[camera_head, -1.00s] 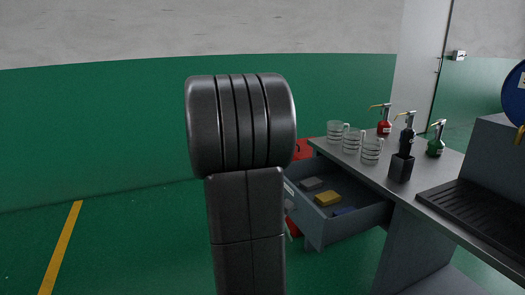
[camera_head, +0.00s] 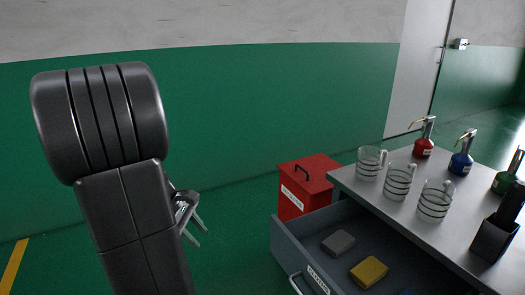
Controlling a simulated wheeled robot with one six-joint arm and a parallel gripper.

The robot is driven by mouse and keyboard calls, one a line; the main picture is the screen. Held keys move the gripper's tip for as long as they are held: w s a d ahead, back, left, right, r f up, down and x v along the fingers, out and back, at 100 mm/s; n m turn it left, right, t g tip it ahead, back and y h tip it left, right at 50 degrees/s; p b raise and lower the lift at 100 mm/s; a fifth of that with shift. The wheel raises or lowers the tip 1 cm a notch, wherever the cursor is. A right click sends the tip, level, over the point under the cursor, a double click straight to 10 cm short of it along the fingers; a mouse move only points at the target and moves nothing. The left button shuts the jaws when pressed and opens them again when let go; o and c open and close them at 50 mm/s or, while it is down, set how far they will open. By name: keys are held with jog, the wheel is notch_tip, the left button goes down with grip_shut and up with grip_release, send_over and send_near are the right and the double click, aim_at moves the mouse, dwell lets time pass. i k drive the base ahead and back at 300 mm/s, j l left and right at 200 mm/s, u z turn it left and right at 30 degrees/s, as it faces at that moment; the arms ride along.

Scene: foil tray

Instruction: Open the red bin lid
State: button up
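The red bin (camera_head: 291,204) stands on the floor to the right of my arm, beyond the open drawer. Its red lid (camera_head: 318,163) lies flat on top and looks shut, with a dark handle (camera_head: 301,171) on it. A white label is on the bin's front. My gripper (camera_head: 202,237) shows partly from behind my dark arm, left of the bin and apart from it. Its two thin fingers point down and are spread, with nothing between them. The lower part of the bin is hidden by the drawer.
The grey drawer (camera_head: 283,243) stands pulled out in front of the bin, with sponges inside. The table (camera_head: 395,205) at right carries glass mugs (camera_head: 398,183), pump bottles (camera_head: 424,148) and a dark holder (camera_head: 494,240). Green floor is free between my gripper and the bin.

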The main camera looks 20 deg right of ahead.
aim_at(310, 173)
jog(key=i+z, duration=0.15)
jog(key=i, duration=0.35)
jog(key=i+j+z, duration=0.2)
jog(key=i, duration=0.3)
jog(key=i+j+z, duration=0.15)
jog(key=i, duration=0.35)
jog(key=i+l+z, duration=0.15)
jog(key=i+z, duration=0.25)
jog(key=i+l+z, duration=0.1)
jog(key=i+z, duration=0.45)
jog(key=z, duration=0.2)
